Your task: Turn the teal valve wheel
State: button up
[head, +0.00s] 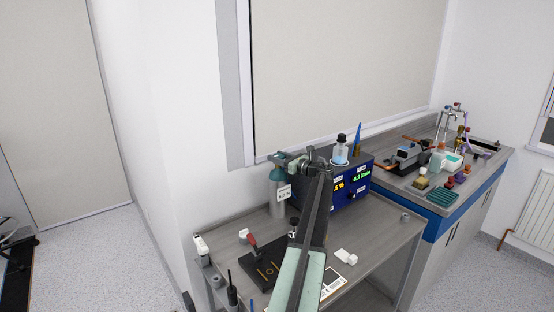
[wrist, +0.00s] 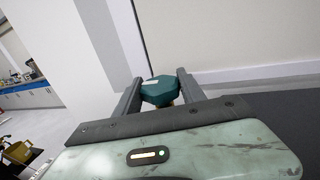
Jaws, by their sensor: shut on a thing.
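The teal valve wheel (wrist: 160,91) is a dark teal, many-sided knob with a small pale mark, seen in the wrist view. My gripper (wrist: 160,86) has one finger on each side of it and is shut on it. A bit of brass shows just below the wheel. In the head view the wheel (head: 278,157) sits on top of a teal gas cylinder (head: 277,186) with a white label, upright at the back of the grey bench. My gripper (head: 291,160) is at the cylinder's top there, and its fingers are hard to make out.
A dark blue box with lit readouts (head: 350,190) stands right of my arm, with a bottle on top. A black plate with a red-handled part (head: 262,268) and a white block (head: 346,256) lie on the bench (head: 385,238). A cluttered counter (head: 405,180) stands at right.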

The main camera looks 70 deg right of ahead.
jog(key=shift+w, duration=0.2)
jog(key=o, duration=1.2)
jog(key=shift+o, duration=0.8)
jog(key=shift+w+f, duration=0.15)
jog(key=shift+s, duration=0.2)
jog(key=v, duration=0.7)
jog(key=shift+s+a, duration=0.15)
jog(key=shift+s, duration=0.2)
